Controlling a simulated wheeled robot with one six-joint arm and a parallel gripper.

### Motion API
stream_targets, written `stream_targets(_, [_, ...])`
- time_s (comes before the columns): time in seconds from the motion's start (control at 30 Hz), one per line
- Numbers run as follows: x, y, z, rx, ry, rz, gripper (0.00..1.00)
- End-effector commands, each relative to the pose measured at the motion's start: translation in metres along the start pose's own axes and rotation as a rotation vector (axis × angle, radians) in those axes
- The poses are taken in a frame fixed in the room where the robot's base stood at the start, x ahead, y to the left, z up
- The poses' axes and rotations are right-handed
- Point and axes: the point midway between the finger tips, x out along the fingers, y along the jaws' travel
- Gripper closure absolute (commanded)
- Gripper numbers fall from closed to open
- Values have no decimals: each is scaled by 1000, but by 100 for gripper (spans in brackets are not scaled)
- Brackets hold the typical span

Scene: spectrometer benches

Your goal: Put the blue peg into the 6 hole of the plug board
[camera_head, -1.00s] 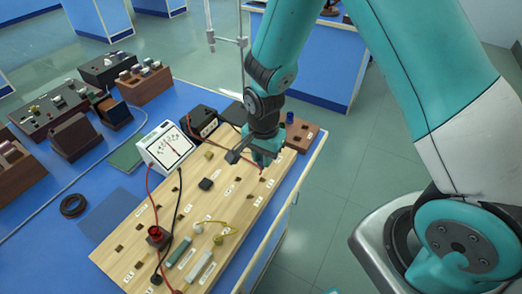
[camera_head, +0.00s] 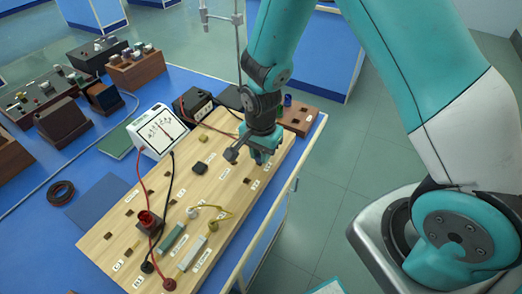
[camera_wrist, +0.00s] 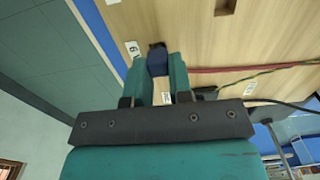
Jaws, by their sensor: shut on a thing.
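My gripper (camera_head: 262,155) is low over the far right part of the wooden plug board (camera_head: 105,235) in the head view. In the wrist view its green fingers (camera_wrist: 158,75) are shut on the dark blue peg (camera_wrist: 157,63). The peg's far end is at or close to the board face; I cannot tell whether it is in a hole. A white label reading 6 (camera_wrist: 133,49) is just left of the peg in the wrist view. The hole beside that label is not visible. In the head view the gripper hides the peg.
A white meter (camera_head: 157,131) stands beyond the board. Red, black and yellow leads cross the board. A brown rack (camera_head: 298,121) with a blue piece is behind my gripper. A red socket block (camera_head: 149,222) and component blocks sit at the near end.

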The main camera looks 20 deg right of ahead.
Motion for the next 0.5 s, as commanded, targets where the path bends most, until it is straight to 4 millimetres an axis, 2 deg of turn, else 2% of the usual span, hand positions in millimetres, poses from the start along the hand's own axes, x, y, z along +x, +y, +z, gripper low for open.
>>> stream_targets(0.37, [4, 0, 0, 0, 0, 0, 100])
stream_targets(0.4, [4, 0, 0, 0, 0, 0, 78])
stream_targets(0.5, [4, 0, 0, 0, 0, 0, 55])
